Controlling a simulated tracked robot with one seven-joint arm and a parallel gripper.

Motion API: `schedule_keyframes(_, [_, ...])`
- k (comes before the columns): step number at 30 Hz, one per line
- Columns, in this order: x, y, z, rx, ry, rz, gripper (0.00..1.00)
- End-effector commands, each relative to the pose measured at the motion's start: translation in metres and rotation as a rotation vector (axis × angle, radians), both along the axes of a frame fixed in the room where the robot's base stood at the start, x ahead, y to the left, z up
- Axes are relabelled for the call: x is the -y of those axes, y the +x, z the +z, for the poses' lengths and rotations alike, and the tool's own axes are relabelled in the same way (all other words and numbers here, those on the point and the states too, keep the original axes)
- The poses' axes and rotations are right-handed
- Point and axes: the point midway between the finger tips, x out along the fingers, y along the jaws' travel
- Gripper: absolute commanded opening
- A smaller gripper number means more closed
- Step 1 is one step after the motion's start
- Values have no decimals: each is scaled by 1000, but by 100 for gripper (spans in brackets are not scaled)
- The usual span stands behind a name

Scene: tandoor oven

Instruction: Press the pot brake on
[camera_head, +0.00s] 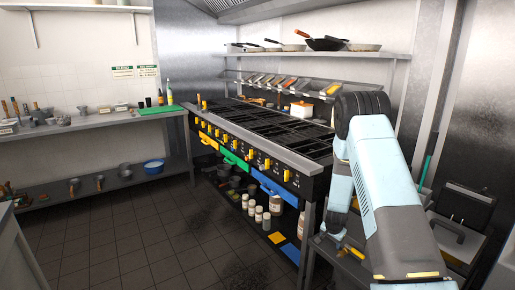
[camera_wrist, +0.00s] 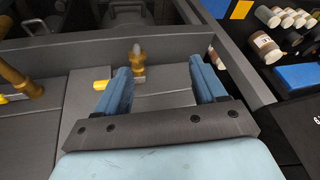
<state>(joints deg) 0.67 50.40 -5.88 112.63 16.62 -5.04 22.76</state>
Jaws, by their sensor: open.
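My gripper (camera_wrist: 158,64) is open in the wrist view, with two blue fingers set wide apart and nothing held between them. A brass fitting with a grey tip (camera_wrist: 137,62) stands upright beyond and between the fingers, apart from them. A yellow-ended part (camera_wrist: 102,85) lies just left of the left finger. Another, larger brass fitting (camera_wrist: 18,78) is at the left edge. I cannot tell which of these parts, if any, is the pot brake. In the head view my arm covers much of this area, and a small yellow part (camera_head: 354,252) shows beside it.
The black cooking range (camera_head: 265,130) with yellow knobs runs along the back wall. Bottles (camera_head: 266,224) stand on its lower shelf, also in the wrist view (camera_wrist: 265,48). A grey raised wall (camera_wrist: 85,50) lies beyond the fitting. The tiled floor (camera_head: 150,235) is clear.

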Motion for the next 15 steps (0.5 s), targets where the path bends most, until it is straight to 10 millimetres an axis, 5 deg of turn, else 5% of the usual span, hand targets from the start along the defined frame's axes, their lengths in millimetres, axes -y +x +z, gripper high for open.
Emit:
schedule_keyframes(3, [-8, 1, 48, 11, 11, 35, 70])
schedule_keyframes(15, [-33, -27, 190, 29, 29, 168, 70])
